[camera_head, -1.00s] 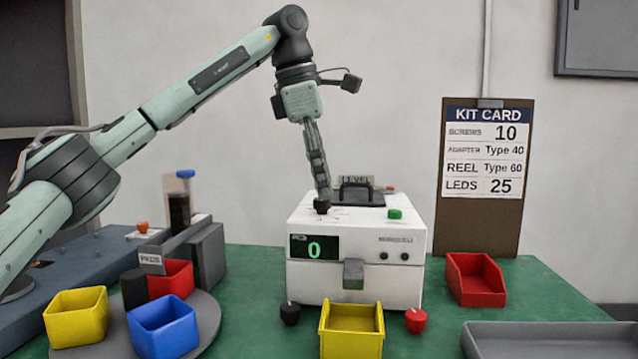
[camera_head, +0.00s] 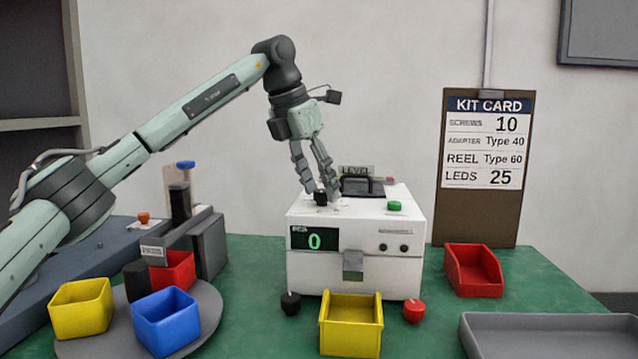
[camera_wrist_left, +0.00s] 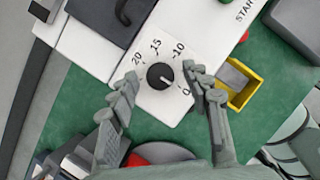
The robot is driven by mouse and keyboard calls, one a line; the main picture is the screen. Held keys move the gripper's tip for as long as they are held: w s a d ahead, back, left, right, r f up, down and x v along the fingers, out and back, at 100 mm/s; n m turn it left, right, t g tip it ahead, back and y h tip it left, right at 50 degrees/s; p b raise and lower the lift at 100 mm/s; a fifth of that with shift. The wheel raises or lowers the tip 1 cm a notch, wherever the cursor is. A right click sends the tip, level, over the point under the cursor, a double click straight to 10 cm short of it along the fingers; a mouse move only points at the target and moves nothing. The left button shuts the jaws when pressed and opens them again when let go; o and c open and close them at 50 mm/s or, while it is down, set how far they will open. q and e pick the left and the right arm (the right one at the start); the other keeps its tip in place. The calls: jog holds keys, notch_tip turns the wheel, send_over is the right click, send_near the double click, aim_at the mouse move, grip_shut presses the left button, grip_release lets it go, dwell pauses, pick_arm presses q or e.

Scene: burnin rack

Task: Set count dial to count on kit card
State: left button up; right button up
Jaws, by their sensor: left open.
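The black count dial (camera_head: 320,198) sits on top of the white counter box (camera_head: 310,268), whose green display (camera_head: 314,241) reads 0. In the left wrist view the dial (camera_wrist_left: 160,76) is ringed by 0, 10, 15 and 20; its white mark points toward the 0. My left gripper (camera_head: 321,195) is open and points down, with one finger on each side of the dial; the wrist view shows a gap on both sides. The kit card (camera_head: 487,145) on the wall-side board lists screws 10, adapter Type 40, reel Type 60, LEDs 25. My right gripper is not in view.
A yellow bin (camera_head: 350,338) stands in front. A red bin (camera_head: 474,270) and grey tray (camera_head: 550,335) are right. Several bins stand on a round grey turntable (camera_head: 208,325).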

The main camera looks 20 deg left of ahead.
pick_arm(q)
jog(key=shift+f, duration=0.1)
jog(key=shift+c, duration=0.2)
grip_shut()
jog(key=shift+n, duration=0.4)
jog(key=n, duration=0.1)
jog(key=n+t+y, duration=0.1)
jog(key=n, duration=0.1)
jog(key=shift+d+n+y, duration=0.15)
jog(key=shift+n+y, duration=0.15)
jog(key=n, duration=0.2)
jog(key=n+y, duration=0.1)
jog(key=n, duration=0.1)
jog(key=shift+d+n+y, duration=0.15)
jog(key=shift+n+y, duration=0.15)
jog(key=n+y, duration=0.1)
jog(key=n, duration=0.3)
jog(key=shift+d+n+g+y, duration=0.15)
jog(key=shift+n+g+y, duration=0.15)
jog(key=shift+g+y, duration=0.1)
jog(key=shift+w+n+g+y, duration=0.1)
jog(key=shift+n+g+y, duration=0.2)
jog(key=shift+n, duration=0.8)
jog(key=shift+n+g+y, duration=0.3)
jog(key=shift+n, duration=0.8)
